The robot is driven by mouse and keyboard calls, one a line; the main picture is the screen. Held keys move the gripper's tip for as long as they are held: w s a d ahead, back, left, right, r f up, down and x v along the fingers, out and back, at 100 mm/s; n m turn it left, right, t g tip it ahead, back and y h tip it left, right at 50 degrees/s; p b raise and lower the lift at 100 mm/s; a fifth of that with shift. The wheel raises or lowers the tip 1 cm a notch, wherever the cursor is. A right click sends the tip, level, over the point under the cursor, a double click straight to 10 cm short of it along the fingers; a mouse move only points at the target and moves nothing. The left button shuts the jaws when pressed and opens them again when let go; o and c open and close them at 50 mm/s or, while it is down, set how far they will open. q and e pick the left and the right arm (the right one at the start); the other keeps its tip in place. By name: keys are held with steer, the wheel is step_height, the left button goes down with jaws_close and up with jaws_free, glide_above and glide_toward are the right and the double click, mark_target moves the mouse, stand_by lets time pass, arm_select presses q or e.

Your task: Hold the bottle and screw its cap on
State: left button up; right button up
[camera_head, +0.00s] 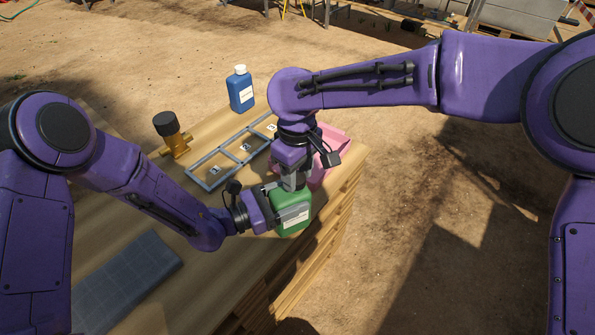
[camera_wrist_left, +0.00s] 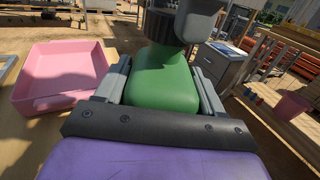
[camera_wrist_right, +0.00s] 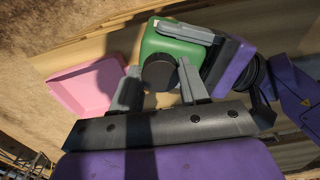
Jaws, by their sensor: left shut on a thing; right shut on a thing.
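The green bottle (camera_head: 293,216) with a white label stands upright near the table's right edge. My left gripper (camera_wrist_left: 163,88) is shut on its body, one finger on each side. The dark round cap (camera_wrist_right: 159,72) sits at the bottle's neck, between the fingers of my right gripper (camera_wrist_right: 158,84), which is shut on it from above. In the head view my right gripper (camera_head: 293,182) hides the cap. How far the cap is seated on the thread cannot be told.
A pink tray (camera_head: 337,139) lies just behind the bottle. A grey frame with small tags (camera_head: 209,181), a brass fitting with a black top (camera_head: 170,130) and a blue bottle (camera_head: 241,92) stand farther back. A dark grey mat (camera_head: 125,278) lies front left.

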steer(key=shift+f, duration=0.5)
steer(key=m, duration=0.5)
steer(key=shift+m, duration=0.4)
steer(key=m, duration=0.3)
steer(key=shift+s+a+m, duration=0.1)
steer(key=shift+a+m, duration=0.15)
steer(key=shift+m, duration=0.05)
steer(key=o, duration=1)
steer(key=shift+r, duration=2.3)
